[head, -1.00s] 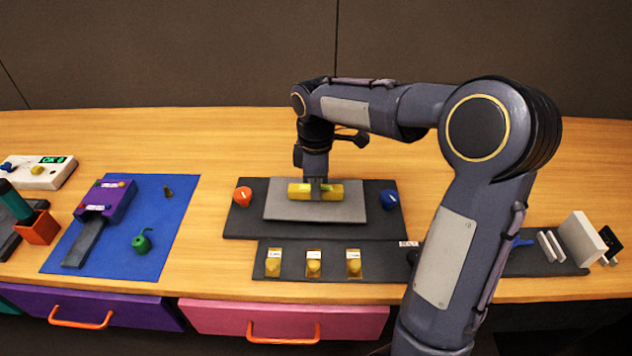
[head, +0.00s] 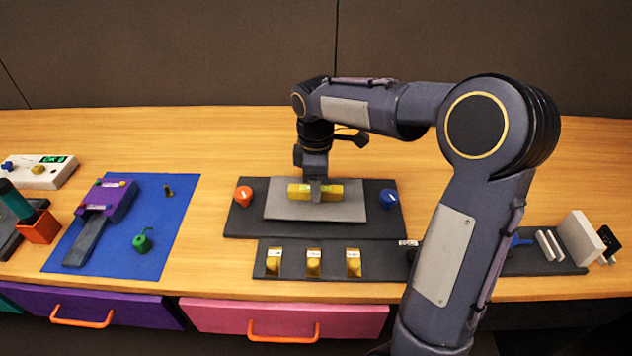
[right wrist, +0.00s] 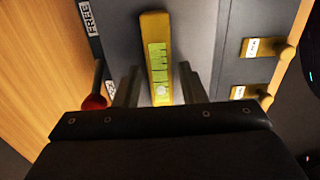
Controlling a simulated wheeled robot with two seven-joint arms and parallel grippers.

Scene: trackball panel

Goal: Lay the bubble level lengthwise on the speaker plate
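The yellow bubble level (head: 332,190) with a green vial window lies on the light grey speaker plate (head: 285,212) near its middle. Its long side runs left to right, along the plate's length. It also shows in the right wrist view (right wrist: 156,35). My right gripper (head: 316,196) is down at the middle of the level. In the right wrist view its two fingers (right wrist: 158,88) stand on either side of the level, with a visible gap on each side. The level's underside is hidden. My left gripper is out of view.
An orange knob (head: 242,196) and a blue knob (head: 389,199) flank the plate on the dark panel. Several yellow switches (head: 313,263) sit in front. A blue mat (head: 150,262) with a purple device (head: 112,199) lies left. Bare table lies behind the panel.

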